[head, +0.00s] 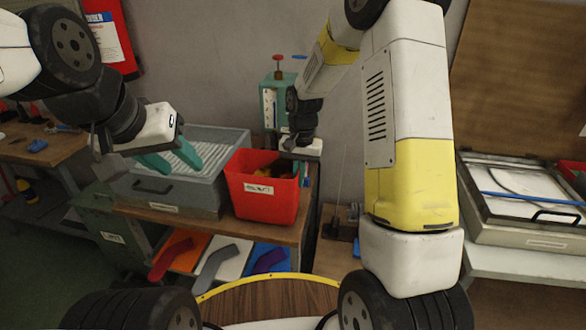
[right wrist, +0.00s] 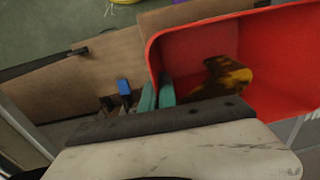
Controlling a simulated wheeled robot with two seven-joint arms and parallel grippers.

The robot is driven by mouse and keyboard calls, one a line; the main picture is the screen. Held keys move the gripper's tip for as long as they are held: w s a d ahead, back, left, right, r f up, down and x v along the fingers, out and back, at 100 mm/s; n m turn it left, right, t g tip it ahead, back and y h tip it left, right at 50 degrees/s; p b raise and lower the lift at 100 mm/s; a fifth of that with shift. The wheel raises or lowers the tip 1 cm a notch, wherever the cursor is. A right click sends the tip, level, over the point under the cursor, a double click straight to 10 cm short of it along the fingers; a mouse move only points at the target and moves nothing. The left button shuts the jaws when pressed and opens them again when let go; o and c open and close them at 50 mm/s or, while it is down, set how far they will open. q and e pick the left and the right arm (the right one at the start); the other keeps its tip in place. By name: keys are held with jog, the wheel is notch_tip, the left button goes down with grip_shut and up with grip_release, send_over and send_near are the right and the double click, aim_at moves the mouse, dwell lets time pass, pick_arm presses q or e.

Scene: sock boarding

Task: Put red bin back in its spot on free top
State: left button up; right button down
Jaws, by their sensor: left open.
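The red bin (head: 262,198) has a white label on its front and a dark and yellow thing inside. It is at the right end of a wooden top (head: 210,223), beside a grey box; I cannot tell if it rests there or is slightly raised. My right gripper is at the bin's rim, its fingertips hidden in the head view. In the right wrist view its teal fingers (right wrist: 157,94) are close together with the bin's wall (right wrist: 153,58) between them. My left gripper (head: 172,159) is open and empty, above the grey box.
The grey box (head: 165,191) with a ribbed top takes the left part of the wooden top. Orange, white and blue slots (head: 220,255) with sock-like shapes lie below. A teal machine (head: 272,98) stands behind. A shallow framed case (head: 525,200) is at right.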

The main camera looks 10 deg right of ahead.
jog(key=shift+f, duration=0.5)
jog(key=c, duration=1.7)
grip_release()
notch_tip(320, 180, up, 11)
jog(key=s+d+r+n+t+y, duration=0.1)
jog(key=s+d+r+n+t, duration=0.15)
jog(key=s+r, duration=0.9)
jog(key=shift+s+d+r+n+t+y, duration=0.15)
jog(key=shift+s+d+r+n+t, duration=0.35)
jog(key=shift+s, duration=1.5)
jog(key=shift+s+d+r+n+t+y, duration=0.15)
jog(key=shift+s+t, duration=0.5)
jog(key=shift+s, duration=1.35)
jog(key=shift+s+d+r+n+t+y, duration=0.15)
jog(key=shift+s+d+r+t, duration=0.35)
jog(key=shift+s, duration=1.5)
jog(key=shift+a+f, duration=0.15)
